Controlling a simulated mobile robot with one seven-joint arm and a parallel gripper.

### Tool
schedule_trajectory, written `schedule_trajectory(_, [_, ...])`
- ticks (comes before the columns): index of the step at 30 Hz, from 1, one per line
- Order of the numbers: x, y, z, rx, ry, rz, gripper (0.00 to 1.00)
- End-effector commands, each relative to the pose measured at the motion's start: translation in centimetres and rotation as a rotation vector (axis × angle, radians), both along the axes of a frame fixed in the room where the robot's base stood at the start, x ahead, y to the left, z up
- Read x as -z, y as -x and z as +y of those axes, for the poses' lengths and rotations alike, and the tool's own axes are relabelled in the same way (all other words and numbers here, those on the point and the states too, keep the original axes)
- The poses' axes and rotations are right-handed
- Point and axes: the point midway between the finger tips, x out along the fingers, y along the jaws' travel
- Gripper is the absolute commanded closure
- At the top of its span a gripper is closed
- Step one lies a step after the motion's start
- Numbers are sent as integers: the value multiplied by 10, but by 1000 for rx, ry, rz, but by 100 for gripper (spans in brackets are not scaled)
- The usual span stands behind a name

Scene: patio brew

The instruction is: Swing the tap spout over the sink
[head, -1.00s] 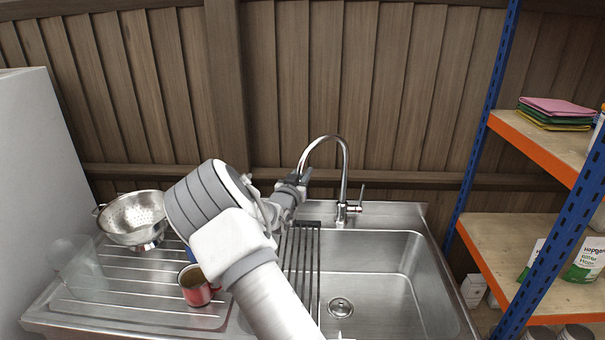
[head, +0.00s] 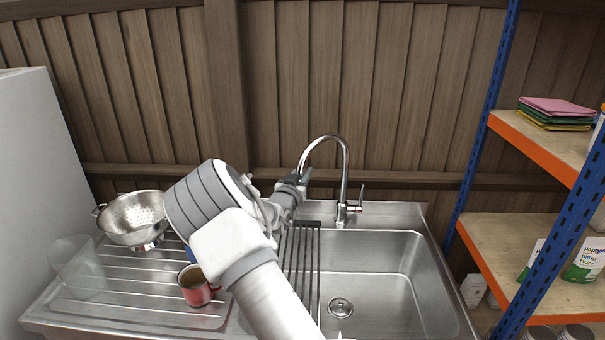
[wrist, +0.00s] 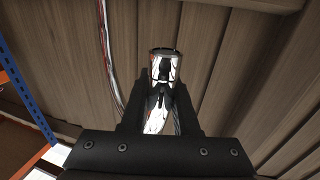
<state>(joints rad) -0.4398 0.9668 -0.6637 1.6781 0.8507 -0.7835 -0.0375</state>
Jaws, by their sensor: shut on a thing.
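The chrome tap (head: 346,165) stands at the back edge of the sink, with a tall curved spout and a side lever. Its spout arcs to the left, its end over the left side near the dark rack. The steel sink (head: 400,255) has its basin to the right of the spout end. My gripper (head: 304,178) is shut on the end of the spout. In the wrist view the spout end (wrist: 165,68) shows between the two dark fingers of my gripper (wrist: 162,95). My arm hides part of the drainer.
On the ribbed drainer (head: 130,310) at left are a colander (head: 133,216), a clear beaker (head: 77,268) and a red mug (head: 195,287). A dark rack (head: 302,262) lies across the basin's left side. A blue and orange shelf (head: 510,190) stands at right.

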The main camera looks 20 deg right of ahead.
Motion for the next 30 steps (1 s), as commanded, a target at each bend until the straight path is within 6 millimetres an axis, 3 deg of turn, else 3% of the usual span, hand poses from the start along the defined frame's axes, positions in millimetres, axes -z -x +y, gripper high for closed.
schedule_trajectory(11, [3,12,-4,-66,0,0,100])
schedule_trajectory(24, [4,46,-20,-279,-2,-4,100])
schedule_trajectory(30, [4,60,-28,-278,0,-4,100])
